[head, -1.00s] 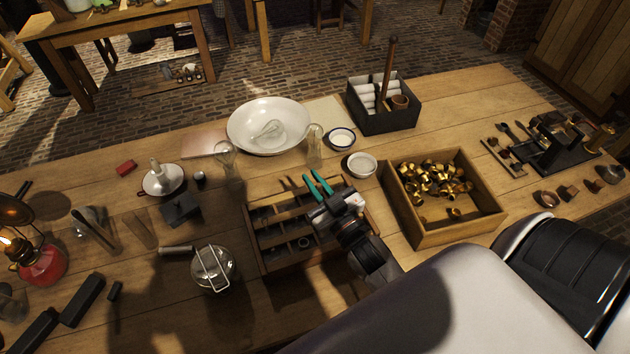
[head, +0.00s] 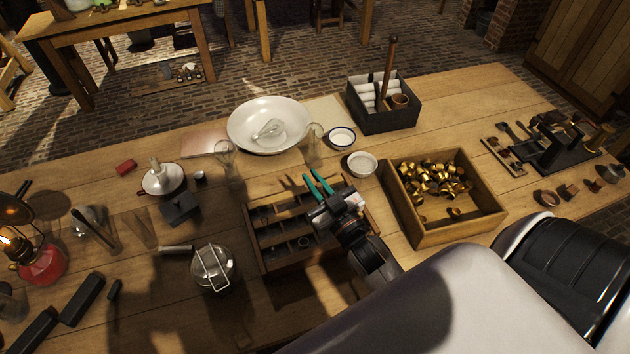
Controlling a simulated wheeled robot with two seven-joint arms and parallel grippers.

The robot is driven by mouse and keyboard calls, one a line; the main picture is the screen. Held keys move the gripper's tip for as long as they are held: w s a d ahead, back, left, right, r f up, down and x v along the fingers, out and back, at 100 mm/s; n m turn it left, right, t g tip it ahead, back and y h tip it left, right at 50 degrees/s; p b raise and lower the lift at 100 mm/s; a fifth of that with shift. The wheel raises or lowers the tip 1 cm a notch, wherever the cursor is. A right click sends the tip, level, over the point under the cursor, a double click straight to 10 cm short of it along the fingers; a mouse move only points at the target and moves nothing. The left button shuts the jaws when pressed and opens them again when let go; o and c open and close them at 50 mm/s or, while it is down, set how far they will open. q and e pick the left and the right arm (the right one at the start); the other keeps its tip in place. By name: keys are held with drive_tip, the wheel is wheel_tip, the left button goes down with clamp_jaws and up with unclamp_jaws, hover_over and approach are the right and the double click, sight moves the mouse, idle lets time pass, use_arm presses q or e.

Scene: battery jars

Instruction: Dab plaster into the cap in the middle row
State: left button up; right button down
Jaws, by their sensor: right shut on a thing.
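A wooden rack (head: 251,232) with rows of compartments stands on the bench in the middle of the head view. A small round thing (head: 303,242) sits in it, perhaps a cap; my gripper and arm cover the rack's right part. My right gripper (head: 316,181), with green fingers, is over the rack's back right part. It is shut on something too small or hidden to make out. A blue-rimmed bowl (head: 341,138) with white contents and a white bowl (head: 362,164) with pale contents stand behind it. Which holds plaster I cannot tell. My left gripper is not in view.
A wooden tray (head: 470,225) of brass caps stands to the right. A large white bowl (head: 240,128) and upright glass pieces (head: 226,155) are behind the rack.

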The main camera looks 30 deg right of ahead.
drive_tip(key=shift+r, duration=0.15)
wheel_tip(320, 180, up, 7)
drive_tip(key=p, duration=0.7)
drive_tip(key=shift+r, duration=0.15)
idle(0.8)
drive_tip(key=s+a+f+b, duration=0.1)
drive_tip(key=s+a+b, duration=0.6)
drive_tip(key=b, duration=0.1)
drive_tip(key=shift+s+f, duration=0.2)
drive_tip(key=shift+f, duration=0.2)
